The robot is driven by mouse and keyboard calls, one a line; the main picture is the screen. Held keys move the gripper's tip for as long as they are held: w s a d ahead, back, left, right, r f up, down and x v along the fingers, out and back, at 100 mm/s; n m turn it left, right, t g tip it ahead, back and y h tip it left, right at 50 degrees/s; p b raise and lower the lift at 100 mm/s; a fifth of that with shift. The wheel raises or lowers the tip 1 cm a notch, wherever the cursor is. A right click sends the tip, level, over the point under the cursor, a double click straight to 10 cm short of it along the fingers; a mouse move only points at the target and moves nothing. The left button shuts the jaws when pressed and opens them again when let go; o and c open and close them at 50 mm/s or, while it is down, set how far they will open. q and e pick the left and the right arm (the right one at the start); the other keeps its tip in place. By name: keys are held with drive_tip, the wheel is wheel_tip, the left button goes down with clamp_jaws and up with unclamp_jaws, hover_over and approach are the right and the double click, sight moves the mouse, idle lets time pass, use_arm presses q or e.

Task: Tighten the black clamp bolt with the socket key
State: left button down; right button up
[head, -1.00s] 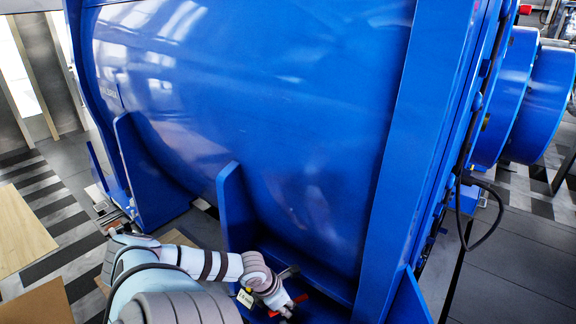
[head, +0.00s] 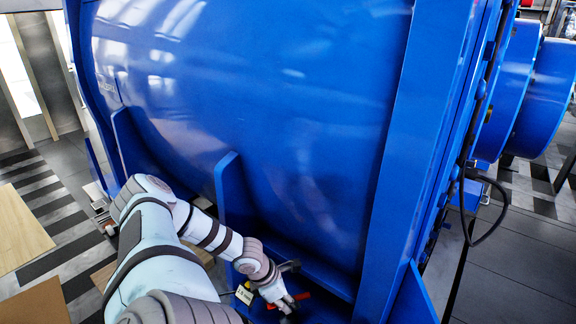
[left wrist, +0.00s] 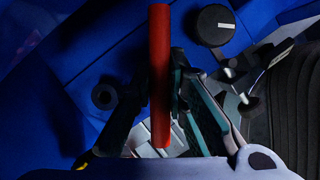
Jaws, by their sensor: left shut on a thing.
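My left gripper (head: 287,303) is low beside the big blue motor housing, near its base. It is shut on the red handle of the socket key (left wrist: 159,75), which stands upright across the left wrist view between the fingers. The key's working end cannot be made out. A black round head with a white mark (left wrist: 215,26) sits on blue metal to the upper right of the fingers. A smaller dark round part with a hole (left wrist: 104,96) is to their left. I cannot tell which of them is the clamp bolt. My right gripper is not in view.
The blue motor housing (head: 270,110) fills most of the head view. An upright blue rib (head: 233,200) stands close behind my left forearm. A black cable (head: 492,232) hangs at the right. Wooden boards (head: 20,232) lie on the left floor.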

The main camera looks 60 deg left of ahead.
use_arm(q)
drive_tip(key=shift+r+p, duration=3.35)
drive_tip(key=shift+r, duration=0.35)
drive_tip(key=shift+f, duration=0.1)
